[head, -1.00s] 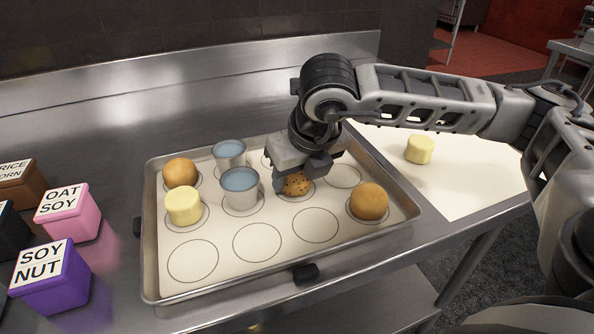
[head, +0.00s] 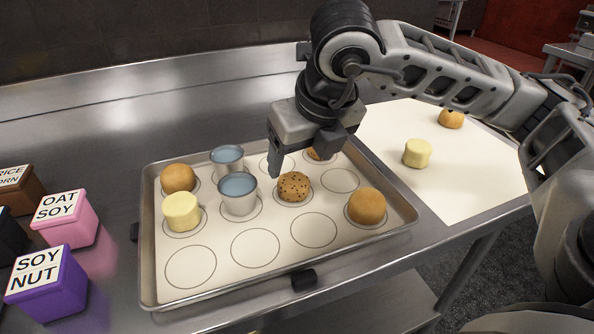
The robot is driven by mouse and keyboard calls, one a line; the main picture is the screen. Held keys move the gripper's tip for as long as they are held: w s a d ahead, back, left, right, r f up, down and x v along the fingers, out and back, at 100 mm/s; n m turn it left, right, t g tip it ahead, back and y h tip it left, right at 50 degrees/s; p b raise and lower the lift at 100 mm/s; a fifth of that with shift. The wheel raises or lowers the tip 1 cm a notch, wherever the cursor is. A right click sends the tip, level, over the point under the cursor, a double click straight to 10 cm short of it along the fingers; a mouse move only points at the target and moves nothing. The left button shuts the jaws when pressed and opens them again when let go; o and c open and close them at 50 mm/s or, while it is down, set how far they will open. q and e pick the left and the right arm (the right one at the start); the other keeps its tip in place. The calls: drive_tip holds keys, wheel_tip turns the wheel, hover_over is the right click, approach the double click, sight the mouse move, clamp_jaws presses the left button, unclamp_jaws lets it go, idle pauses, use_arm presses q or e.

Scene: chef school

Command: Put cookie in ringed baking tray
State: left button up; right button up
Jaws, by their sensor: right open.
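A speckled cookie (head: 293,187) sits inside a ring in the middle of the ringed baking tray (head: 215,283). My right gripper (head: 298,160) is open and empty just above and behind this cookie, apart from it. Another speckled cookie (head: 318,154) is in the tray behind it, mostly hidden by the gripper. My left gripper is not in view.
The tray also holds two metal cups (head: 238,196) (head: 227,158), a pale yellow piece (head: 182,211) and brown buns (head: 178,178) (head: 366,206). Front rings are empty. A white mat (head: 455,185) bears a yellow piece (head: 417,153) and a bun (head: 451,118). Labelled boxes (head: 50,283) stand left.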

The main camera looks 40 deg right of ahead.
drive_tip(key=v, duration=0.5)
drive_tip(key=shift+r, duration=0.1)
idle(0.3)
